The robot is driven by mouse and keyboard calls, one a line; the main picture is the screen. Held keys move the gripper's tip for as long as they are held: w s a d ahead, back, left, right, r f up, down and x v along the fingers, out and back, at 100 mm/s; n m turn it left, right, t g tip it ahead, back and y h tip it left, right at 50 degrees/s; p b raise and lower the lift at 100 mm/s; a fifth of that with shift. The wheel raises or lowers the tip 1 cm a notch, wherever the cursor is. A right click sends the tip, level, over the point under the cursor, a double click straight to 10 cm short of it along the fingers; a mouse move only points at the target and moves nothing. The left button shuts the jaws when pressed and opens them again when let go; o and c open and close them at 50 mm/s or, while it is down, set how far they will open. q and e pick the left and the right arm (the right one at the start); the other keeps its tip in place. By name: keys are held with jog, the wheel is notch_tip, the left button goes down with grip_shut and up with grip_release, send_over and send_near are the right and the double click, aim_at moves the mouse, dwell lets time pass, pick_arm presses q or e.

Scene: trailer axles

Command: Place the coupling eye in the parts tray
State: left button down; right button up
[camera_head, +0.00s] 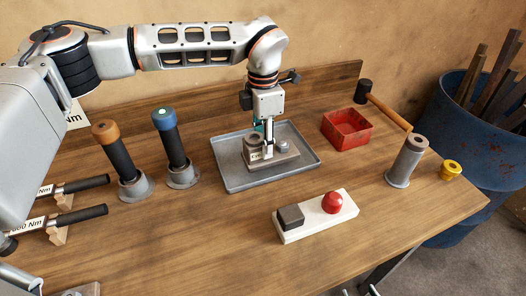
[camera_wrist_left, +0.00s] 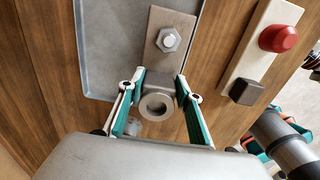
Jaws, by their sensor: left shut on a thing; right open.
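My left gripper (camera_head: 268,152) is over the parts tray (camera_head: 232,176), fingers pointing down, shut on the coupling eye (camera_head: 256,154). In the left wrist view, its teal-padded fingers (camera_wrist_left: 160,92) close on both sides of the eye's grey block. The eye's ring (camera_wrist_left: 157,104) faces the camera, and a flat plate with a bolt (camera_wrist_left: 168,40) extends beyond it. The eye is within the tray's outline, low over its floor; I cannot tell whether it touches. My right gripper (camera_wrist_left: 296,98) shows partly at the right edge of the left wrist view, open, away from the eye.
A red bin (camera_head: 346,130) and a hammer (camera_head: 388,110) are behind the tray to the right. A white box with a red button (camera_head: 332,203) stands in front. A grey cylinder (camera_head: 407,162) and yellow part (camera_head: 451,169) stand right.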

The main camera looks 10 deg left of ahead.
pick_arm(q)
jog(key=shift+f, duration=1.85)
jog(key=c, duration=1.4)
grip_release()
jog(key=shift+f, duration=0.2)
notch_tip(320, 180, up, 12)
jog(key=shift+r+b, duration=0.15)
jog(key=shift+b, duration=0.2)
